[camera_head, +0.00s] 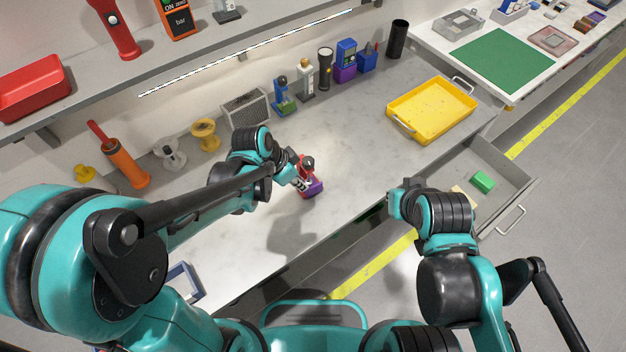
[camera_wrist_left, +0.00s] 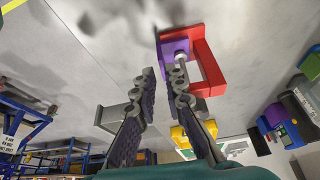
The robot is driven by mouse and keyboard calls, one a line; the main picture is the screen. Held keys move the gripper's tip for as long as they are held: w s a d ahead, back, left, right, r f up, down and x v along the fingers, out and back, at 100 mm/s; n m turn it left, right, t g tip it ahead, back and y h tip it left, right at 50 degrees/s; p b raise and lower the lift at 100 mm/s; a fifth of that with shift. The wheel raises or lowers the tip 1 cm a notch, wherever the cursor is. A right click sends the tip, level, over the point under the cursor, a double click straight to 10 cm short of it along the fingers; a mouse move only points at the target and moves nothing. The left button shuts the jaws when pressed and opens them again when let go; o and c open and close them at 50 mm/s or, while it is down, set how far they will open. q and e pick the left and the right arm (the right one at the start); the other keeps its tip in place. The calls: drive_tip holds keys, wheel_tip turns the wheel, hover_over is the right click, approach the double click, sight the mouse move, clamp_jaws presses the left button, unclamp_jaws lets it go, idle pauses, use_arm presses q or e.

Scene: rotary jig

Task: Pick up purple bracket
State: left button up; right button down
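The purple bracket (camera_head: 314,188) is on the grey worktop, against a red U-shaped part (camera_head: 307,163). In the left wrist view the purple bracket (camera_wrist_left: 173,48) sits at the upper left end of the red part (camera_wrist_left: 206,62), with a pale pin between them. My left gripper (camera_head: 298,182) is right beside them. In the left wrist view its fingers (camera_wrist_left: 164,78) are apart with nothing between them; the right finger overlaps the red part's lower edge. Whether it touches cannot be told.
A yellow tray (camera_head: 432,108) stands at the worktop's right end. An open drawer (camera_head: 505,160) holds a green block (camera_head: 483,182). Bottles and tools line the wall, with a grey speaker-like box (camera_head: 245,108) behind my left gripper. A shelf hangs above. The worktop's middle is clear.

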sight(309, 189)
use_arm(q)
drive_tip(key=b+x, duration=0.3)
drive_tip(key=x, duration=0.4)
drive_tip(key=shift+w+d+r, duration=0.1)
drive_tip(key=shift+w+d, duration=0.05)
clamp_jaws()
drive_tip(key=shift+r, duration=0.15)
